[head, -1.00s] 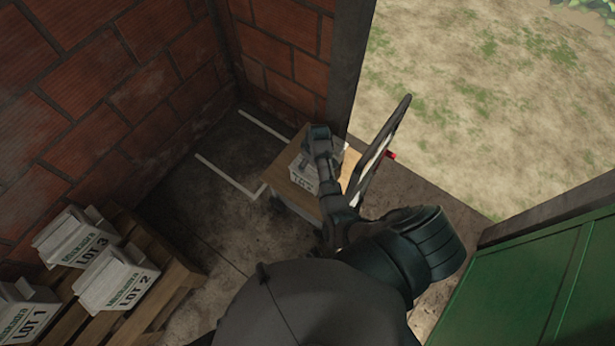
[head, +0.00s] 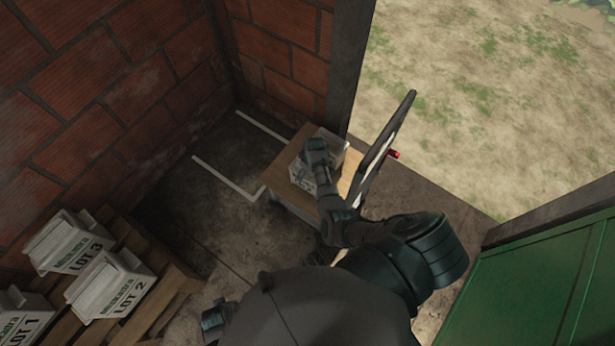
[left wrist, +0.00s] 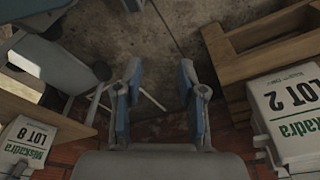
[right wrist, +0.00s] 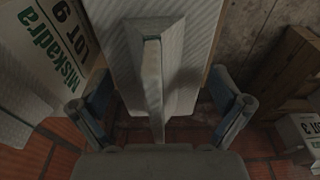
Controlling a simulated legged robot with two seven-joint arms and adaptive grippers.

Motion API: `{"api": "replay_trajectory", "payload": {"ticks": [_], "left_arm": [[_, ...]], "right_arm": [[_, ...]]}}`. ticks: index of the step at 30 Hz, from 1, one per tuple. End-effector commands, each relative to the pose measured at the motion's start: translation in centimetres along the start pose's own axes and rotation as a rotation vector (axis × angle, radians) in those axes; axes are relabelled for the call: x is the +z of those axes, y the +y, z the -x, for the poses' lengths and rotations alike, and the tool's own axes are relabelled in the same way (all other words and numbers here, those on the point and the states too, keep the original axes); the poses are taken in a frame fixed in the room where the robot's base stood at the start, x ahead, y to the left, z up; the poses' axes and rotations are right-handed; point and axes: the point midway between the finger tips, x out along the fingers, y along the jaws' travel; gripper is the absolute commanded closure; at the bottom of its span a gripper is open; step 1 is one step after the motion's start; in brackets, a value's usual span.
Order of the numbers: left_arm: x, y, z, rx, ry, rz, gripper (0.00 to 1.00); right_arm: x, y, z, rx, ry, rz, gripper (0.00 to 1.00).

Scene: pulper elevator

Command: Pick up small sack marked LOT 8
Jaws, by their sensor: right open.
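The small white sack marked LOT 8 (left wrist: 30,138) shows in the left wrist view, at lower left beside a wooden surface. In the head view a white sack (head: 299,174), apparently the same one, stands on a small wooden table, its label partly covered by my right gripper. In the right wrist view a pale sack with a raised ridge (right wrist: 152,75) lies between the fingers of my right gripper (right wrist: 155,103); its marking is hidden. The right gripper is open; contact cannot be told. My left gripper (left wrist: 160,95) is open and empty, over the floor.
A LOT 9 sack (right wrist: 45,55) is left of the ridged sack in the right wrist view. LOT 3 (head: 70,240) and LOT 2 (head: 110,285) sit on a wooden pallet. A dark upright frame (head: 390,140) borders the table's right side. Floor left of the table is clear.

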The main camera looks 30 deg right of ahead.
Motion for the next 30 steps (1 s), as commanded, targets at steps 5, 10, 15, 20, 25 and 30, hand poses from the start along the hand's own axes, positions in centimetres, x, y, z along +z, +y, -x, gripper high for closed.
{"api": "replay_trajectory", "payload": {"ticks": [5, 10, 15, 20, 25, 30], "left_arm": [[0.0, 0.0, 0.0, 0.0, 0.0, 0.0, 0.6], [-0.1, 0.0, -0.1, 0.0, 0.0, 0.0, 0.6], [-0.1, 0.0, -0.1, 0.0, 0.0, 0.0, 0.6], [-0.1, 0.0, -0.1, 0.0, 0.0, 0.0, 0.6], [-0.2, 0.0, 0.0, 0.0, 0.005, 0.0, 0.6], [1.0, 0.1, -1.5, 0.001, -0.007, -0.002, 0.6]], "right_arm": [[0.0, 0.0, 0.1, 0.001, 0.0, 0.0, 0.15], [0.0, 0.1, 0.1, 0.001, 0.0, 0.0, 0.57], [-0.1, 0.1, 0.2, 0.003, 0.002, 0.0, 0.81], [-0.1, 0.1, 0.2, 0.003, 0.002, 0.0, 0.81], [-0.2, 0.1, 0.7, 0.003, 0.003, 0.0, 0.81], [-0.5, 0.2, 2.0, 0.004, 0.005, 0.001, 0.81]]}}
